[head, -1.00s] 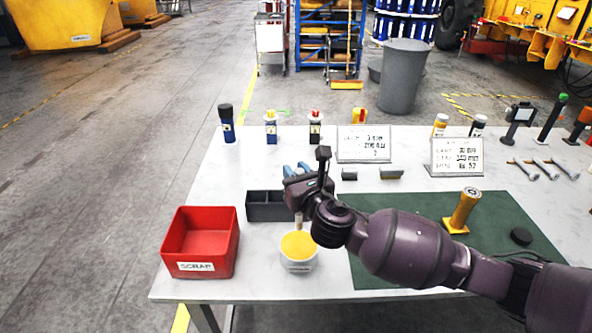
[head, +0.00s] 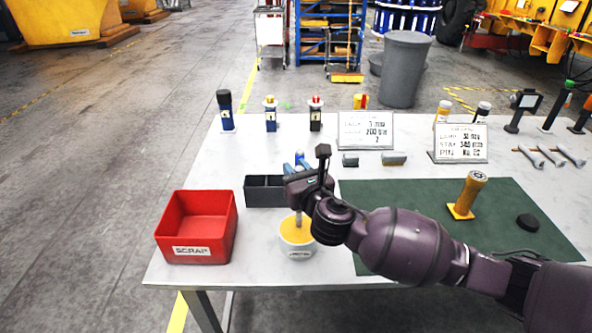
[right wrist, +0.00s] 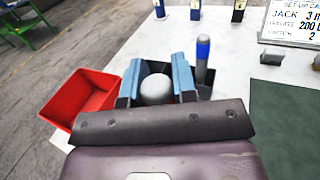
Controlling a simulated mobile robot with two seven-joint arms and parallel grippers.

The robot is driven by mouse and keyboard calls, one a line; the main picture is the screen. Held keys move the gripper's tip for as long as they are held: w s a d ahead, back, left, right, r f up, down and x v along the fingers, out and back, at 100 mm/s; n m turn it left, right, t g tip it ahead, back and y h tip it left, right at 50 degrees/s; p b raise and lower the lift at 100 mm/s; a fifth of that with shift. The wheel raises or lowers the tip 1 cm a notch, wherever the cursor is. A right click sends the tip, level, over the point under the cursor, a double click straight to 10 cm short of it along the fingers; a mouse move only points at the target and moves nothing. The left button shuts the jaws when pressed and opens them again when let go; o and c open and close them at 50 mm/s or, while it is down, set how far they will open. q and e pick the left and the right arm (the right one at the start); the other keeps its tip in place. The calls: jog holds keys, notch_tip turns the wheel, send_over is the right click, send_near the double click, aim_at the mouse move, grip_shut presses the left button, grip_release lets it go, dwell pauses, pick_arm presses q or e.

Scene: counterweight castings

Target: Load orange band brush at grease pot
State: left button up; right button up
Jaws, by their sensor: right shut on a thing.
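My right gripper (head: 299,200) is shut on a brush (head: 298,218), held upright over the grease pot (head: 297,251). The pot is a small white cup with yellow grease near the table's front edge. The brush's pale lower part reaches down to the grease; whether its tip is under the surface I cannot tell. In the right wrist view the blue finger pads stand either side of the brush's grey rounded top (right wrist: 156,90). No orange band shows on it; the gripper hides most of the handle. My left gripper is not in view.
A dark holder (head: 262,191) stands behind the pot, with a blue-banded handle (right wrist: 203,52) upright in it. A red scrap bin (head: 197,252) is to the left. A green mat (head: 400,196) with a yellow-based tool (head: 467,195) lies to the right. Signs and bottles line the back.

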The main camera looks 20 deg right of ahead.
jog(key=shift+f, duration=0.5)
dwell(0.9)
jog(key=shift+f, duration=0.15)
dwell(2.0)
notch_tip(320, 180, up, 7)
jog(key=p, duration=0.5)
dwell(0.5)
jog(key=shift+r, duration=0.2)
dwell(0.4)
